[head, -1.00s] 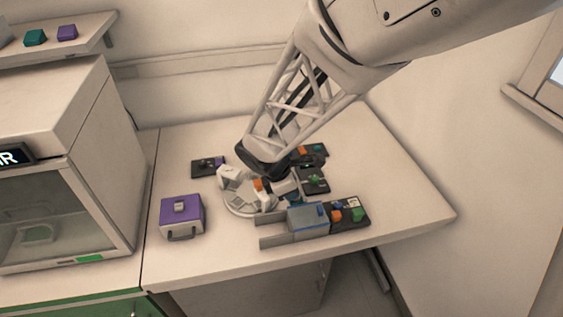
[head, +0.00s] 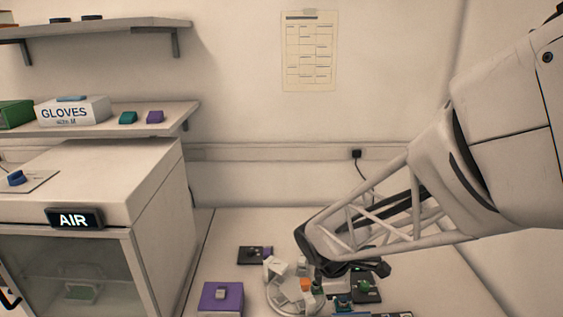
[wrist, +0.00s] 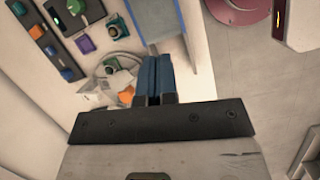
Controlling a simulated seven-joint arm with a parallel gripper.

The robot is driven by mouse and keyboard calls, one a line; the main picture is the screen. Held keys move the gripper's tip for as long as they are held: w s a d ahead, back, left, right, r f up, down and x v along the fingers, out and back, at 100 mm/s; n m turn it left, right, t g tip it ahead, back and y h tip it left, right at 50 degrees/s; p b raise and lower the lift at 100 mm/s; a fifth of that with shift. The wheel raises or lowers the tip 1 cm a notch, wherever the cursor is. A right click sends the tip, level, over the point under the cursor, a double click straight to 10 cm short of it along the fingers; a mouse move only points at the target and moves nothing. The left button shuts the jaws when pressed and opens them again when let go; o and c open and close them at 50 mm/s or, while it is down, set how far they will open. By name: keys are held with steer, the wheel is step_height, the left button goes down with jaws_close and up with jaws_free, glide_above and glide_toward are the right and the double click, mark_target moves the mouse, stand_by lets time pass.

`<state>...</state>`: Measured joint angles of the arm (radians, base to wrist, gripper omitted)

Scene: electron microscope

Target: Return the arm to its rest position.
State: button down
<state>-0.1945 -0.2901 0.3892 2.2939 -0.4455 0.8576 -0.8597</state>
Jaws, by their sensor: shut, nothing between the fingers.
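My gripper (wrist: 152,75) shows in the wrist view with its two blue fingers shut together, nothing between them. It is above the bench near its edge, beside the round pale fixture (wrist: 117,80). In the head view my arm reaches in from the right, and its dark end is over the bench, just right of and behind the round fixture (head: 288,296). The fingers are hard to make out there.
Dark plates with coloured pieces lie around the fixture, one with a green piece (head: 365,286). A purple-topped box (head: 220,297) stands at its left. The AIR cabinet (head: 90,250) and a shelf (head: 110,125) are at left.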

steer(key=s+d+r+m+t+y, duration=0.2)
steer(key=s+d+r+m+y, duration=0.1)
steer(key=s+r+m, duration=1.1)
steer(key=shift+s+r+m+y, duration=0.2)
steer(key=shift+r+m+y, duration=0.3)
steer(key=shift+m, duration=0.4)
